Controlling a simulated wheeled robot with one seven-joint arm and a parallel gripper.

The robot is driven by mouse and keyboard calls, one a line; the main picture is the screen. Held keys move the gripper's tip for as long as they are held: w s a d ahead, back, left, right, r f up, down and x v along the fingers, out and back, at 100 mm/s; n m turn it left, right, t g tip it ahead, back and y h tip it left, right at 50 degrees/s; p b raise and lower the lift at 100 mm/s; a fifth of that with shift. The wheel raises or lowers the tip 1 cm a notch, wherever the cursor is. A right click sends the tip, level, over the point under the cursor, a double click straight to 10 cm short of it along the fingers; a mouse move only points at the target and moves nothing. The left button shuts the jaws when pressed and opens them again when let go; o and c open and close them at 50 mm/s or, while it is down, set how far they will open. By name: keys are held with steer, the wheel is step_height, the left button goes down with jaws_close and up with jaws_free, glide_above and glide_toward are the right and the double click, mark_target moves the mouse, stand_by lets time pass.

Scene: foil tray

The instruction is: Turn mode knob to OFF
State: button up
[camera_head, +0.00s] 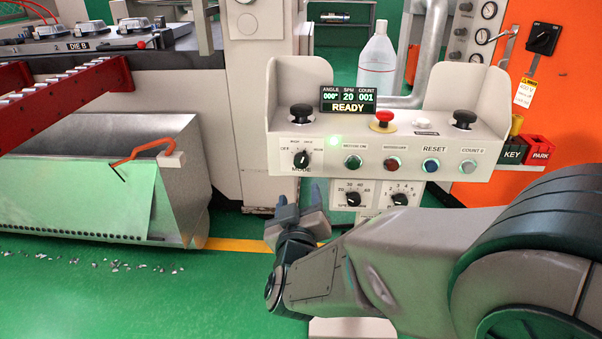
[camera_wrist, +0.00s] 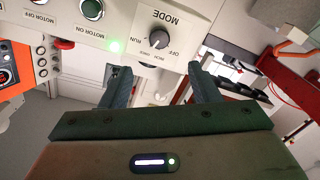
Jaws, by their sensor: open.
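The mode knob (camera_head: 302,160) is a small black knob on a white plate marked MODE, at the left end of the beige control panel. In the head view its pale pointer seems to aim up and slightly right, away from the OFF label at the left; the exact position is hard to read. The wrist view shows the knob (camera_wrist: 159,40) beyond the fingertips, roughly centred between them. My gripper (camera_head: 300,196) is open and empty, just below the knob plate. Its two fingers (camera_wrist: 158,72) point at the panel without touching the knob.
The panel carries a red emergency button (camera_head: 382,120), black palm buttons in shrouds, a READY display (camera_head: 348,100) and several push buttons. Two lower dials (camera_head: 353,199) sit close to my gripper.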

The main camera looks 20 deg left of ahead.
mark_target(301, 163)
steer(key=b+x, duration=0.3)
steer(key=x, duration=0.9)
steer(key=shift+w, duration=0.2)
steer(key=c, duration=1)
